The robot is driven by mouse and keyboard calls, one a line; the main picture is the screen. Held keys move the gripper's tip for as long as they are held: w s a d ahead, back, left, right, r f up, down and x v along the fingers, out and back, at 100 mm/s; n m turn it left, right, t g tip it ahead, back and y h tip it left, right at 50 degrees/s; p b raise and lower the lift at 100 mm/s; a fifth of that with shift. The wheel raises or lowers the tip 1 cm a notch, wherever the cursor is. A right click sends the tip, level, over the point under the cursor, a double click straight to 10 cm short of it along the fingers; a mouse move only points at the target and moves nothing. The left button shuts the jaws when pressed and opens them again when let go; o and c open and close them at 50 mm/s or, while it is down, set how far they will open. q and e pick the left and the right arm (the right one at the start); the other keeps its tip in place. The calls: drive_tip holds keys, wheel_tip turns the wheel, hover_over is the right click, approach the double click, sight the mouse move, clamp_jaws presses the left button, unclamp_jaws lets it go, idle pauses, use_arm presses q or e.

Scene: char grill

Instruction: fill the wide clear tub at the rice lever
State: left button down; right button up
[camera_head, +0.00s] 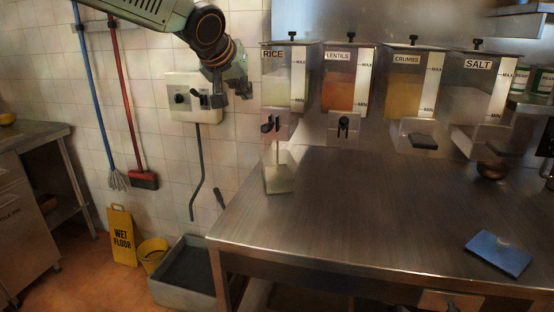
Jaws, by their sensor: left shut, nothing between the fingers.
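The rice dispenser (285,82) is the leftmost of the wall dispensers and holds pale grain. Its dark lever (271,124) is on the front of the outlet block and looks tilted, unlike the lentils lever. A clear tub (278,180) stands upright on the counter under the outlet. A thin pale streak (277,152) runs from the outlet down to the tub, and pale contents show in it, though the level is hard to read. My left gripper (245,91) is shut and empty, left of the rice dispenser and apart from the lever. My right gripper does not show.
Lentils (344,88), crumbs (406,90) and salt (474,98) dispensers hang to the right. The steel counter (350,215) is mostly clear, with a blue flat item (498,254) at front right. A wall switch box (185,101) is behind my left arm.

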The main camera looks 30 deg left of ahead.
sight(264, 130)
use_arm(q)
drive_tip(key=c, duration=2.1)
unclamp_jaws()
